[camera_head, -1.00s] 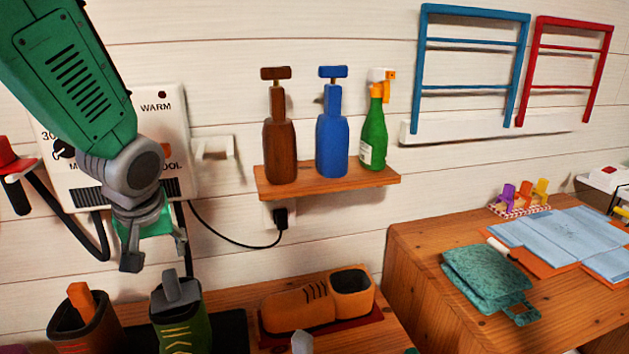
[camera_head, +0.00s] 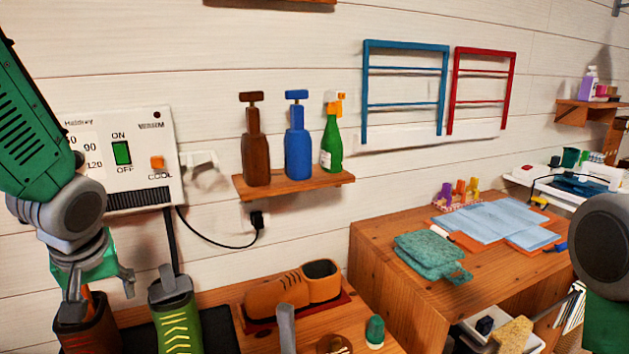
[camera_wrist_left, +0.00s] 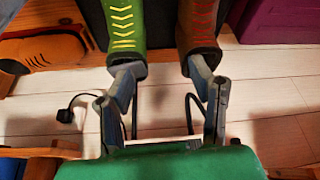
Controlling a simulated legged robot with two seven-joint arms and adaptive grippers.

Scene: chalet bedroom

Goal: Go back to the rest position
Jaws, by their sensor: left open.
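My left gripper (camera_head: 100,284) hangs fingers down at the left, in front of the wall unit and over the brown boot (camera_head: 88,325). It is open, and nothing shows held between its fingers. The green boot (camera_head: 178,325) stands just right of it with a grey piece in its top. In the left wrist view the gripper's spread fingers (camera_wrist_left: 162,110) point toward the green boot (camera_wrist_left: 124,28) and brown boot (camera_wrist_left: 198,28); whether they touch them I cannot tell. My right arm shows only as a grey joint and green link at the right edge; its gripper is out of view.
The wall unit (camera_head: 122,178) with switches is close behind my left arm. A shelf (camera_head: 295,187) holds brown, blue and green bottles. An orange shoe (camera_head: 290,295) sits on the low bench. A wooden table (camera_head: 385,237) with teal cloth (camera_head: 428,250) stands right. Open air lies between the arms.

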